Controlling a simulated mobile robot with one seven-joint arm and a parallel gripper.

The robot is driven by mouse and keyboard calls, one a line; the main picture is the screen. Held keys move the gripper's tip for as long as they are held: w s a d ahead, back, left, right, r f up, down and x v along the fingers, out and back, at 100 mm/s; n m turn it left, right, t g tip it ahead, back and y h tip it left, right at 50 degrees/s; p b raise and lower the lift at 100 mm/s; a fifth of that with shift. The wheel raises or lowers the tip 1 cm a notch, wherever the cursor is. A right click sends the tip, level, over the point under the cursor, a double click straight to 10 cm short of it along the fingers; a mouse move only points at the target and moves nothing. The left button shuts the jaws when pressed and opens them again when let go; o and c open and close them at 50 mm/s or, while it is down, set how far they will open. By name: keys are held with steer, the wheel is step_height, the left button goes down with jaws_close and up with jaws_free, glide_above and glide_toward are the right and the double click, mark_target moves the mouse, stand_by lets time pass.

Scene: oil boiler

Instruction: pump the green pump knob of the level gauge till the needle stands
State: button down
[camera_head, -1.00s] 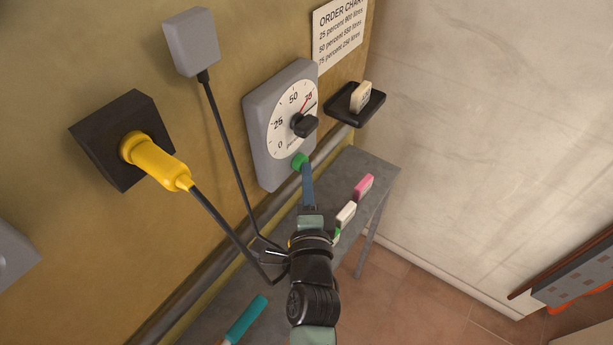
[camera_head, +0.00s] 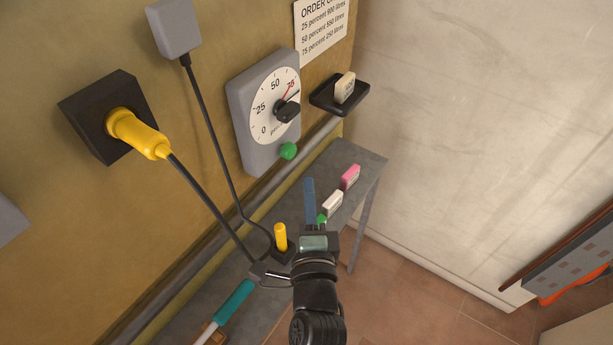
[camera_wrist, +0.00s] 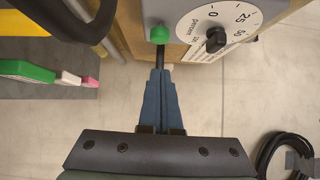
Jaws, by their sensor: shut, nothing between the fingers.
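The level gauge (camera_head: 243,118) is a grey box on the wall with a white dial and a black knob (camera_head: 287,110) at its middle. A red needle (camera_head: 287,92) points close to the 75 mark. The green pump knob (camera_head: 289,150) sticks out at the gauge's lower edge. It also shows in the wrist view (camera_wrist: 160,34), on a dark stem. My gripper (camera_head: 309,181) has its blue fingers shut and empty. In the head view it is below the green knob and apart from it. In the wrist view the fingertips (camera_wrist: 160,72) point towards the knob and its stem.
A grey bench (camera_head: 345,160) below holds a pink block (camera_head: 350,177), a white block (camera_head: 333,203) and a teal-handled tool (camera_head: 236,299). A yellow plug (camera_head: 137,133) with a black cable is at the left. A black tray (camera_head: 325,98) with a cream block is right of the gauge.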

steer(key=shift+s+f+b, duration=0.2)
steer(key=shift+s+b, duration=0.3)
steer(key=shift+s, duration=2.2)
steer(key=shift+s+d, duration=0.1)
steer(key=shift+d, duration=0.05)
steer(key=shift+r, duration=0.1)
